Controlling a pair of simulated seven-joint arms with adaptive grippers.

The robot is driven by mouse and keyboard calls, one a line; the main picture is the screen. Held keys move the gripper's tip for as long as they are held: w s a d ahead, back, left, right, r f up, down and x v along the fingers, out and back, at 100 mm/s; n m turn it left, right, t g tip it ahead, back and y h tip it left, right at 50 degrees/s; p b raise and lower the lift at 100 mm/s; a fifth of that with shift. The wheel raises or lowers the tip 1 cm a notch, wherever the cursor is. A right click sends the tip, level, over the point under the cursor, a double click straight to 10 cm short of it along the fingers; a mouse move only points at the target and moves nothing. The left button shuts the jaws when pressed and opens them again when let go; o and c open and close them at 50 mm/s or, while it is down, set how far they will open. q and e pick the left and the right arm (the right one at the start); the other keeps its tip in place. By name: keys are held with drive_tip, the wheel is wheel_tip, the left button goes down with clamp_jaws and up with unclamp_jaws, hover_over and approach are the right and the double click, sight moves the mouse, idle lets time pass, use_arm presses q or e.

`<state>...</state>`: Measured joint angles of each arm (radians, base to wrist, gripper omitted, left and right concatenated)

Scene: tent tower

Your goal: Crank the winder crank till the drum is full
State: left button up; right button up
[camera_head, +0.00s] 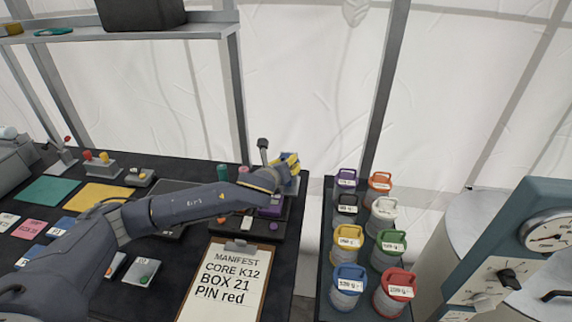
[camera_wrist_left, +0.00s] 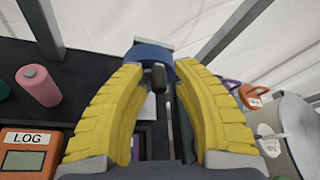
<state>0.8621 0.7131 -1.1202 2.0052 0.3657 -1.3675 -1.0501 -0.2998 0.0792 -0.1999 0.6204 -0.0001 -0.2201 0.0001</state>
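My left gripper (camera_head: 289,163) reaches over the back right of the dark table in the head view. Its yellow fingers are apart in the left wrist view (camera_wrist_left: 158,78). A dark upright handle (camera_wrist_left: 159,84), apparently the winder crank's, stands between them with space on both sides. A blue rounded part (camera_wrist_left: 152,54) lies just past the fingertips; I cannot tell whether it is the drum. In the head view the arm and gripper hide most of the winder, and how full the drum is cannot be seen. A dark knob on a stalk (camera_head: 263,145) rises left of the gripper. My right gripper is not in view.
A clipboard manifest (camera_head: 228,280) reads CORE K12, BOX 21, PIN red. Several coloured spools (camera_head: 348,285) stand on a separate stand at right, beside a gauge panel (camera_head: 520,240). A pink bottle (camera_wrist_left: 40,86) and an orange LOG box (camera_wrist_left: 27,150) flank the gripper's left.

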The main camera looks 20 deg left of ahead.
use_arm(q)
drive_tip(key=shift+o, duration=0.8)
drive_tip(key=shift+r, duration=0.1)
drive_tip(key=v, duration=1.2)
drive_tip(key=shift+w+a, duration=0.1)
